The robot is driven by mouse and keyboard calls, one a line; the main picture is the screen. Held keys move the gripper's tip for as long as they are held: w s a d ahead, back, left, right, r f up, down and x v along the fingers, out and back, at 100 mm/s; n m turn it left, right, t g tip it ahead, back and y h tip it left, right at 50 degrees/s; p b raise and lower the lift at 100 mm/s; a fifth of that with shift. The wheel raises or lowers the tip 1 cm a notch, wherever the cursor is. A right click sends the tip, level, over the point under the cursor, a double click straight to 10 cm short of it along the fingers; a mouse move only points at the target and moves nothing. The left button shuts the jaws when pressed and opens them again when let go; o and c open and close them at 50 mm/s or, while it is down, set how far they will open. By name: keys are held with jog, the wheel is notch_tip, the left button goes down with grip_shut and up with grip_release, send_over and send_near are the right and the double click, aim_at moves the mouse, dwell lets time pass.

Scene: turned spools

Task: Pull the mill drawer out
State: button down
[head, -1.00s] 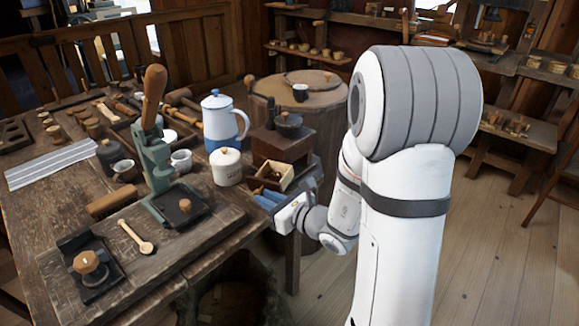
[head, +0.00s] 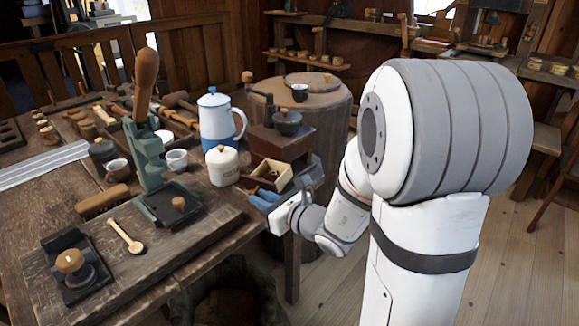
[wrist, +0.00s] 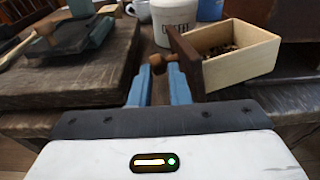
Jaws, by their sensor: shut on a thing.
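The wooden mill (head: 270,143) with a dark bowl-shaped top stands on the right end of the bench. Its pale drawer (head: 291,181) sticks out toward me, with dark brown contents inside. In the wrist view the drawer (wrist: 245,66) shows its dark front board and a small round wooden knob (wrist: 159,60). My gripper (head: 262,197) is at the drawer front; in the wrist view its blue fingers (wrist: 159,75) are shut on the knob, one on each side.
A cream lidded canister (head: 222,168) stands close left of the mill, with a blue and white pot (head: 214,118) behind it. A green lever press (head: 150,160) stands further left. Open floor lies right of the bench edge.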

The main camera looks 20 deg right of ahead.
jog(key=shift+w+f+b, duration=0.1)
jog(key=shift+f+b, duration=0.2)
jog(key=shift+b, duration=0.1)
jog(key=shift+a+f+b, duration=0.2)
jog(key=shift+a+b, duration=0.15)
jog(key=shift+a+f+b, duration=0.3)
jog(key=shift+a+b, duration=0.15)
jog(key=shift+a, duration=0.2)
jog(key=c, duration=1.3)
grip_release()
jog(key=shift+c, duration=0.2)
jog(key=shift+s+f+b, duration=0.1)
jog(key=shift+s+b, duration=0.15)
jog(key=shift+b, duration=0.1)
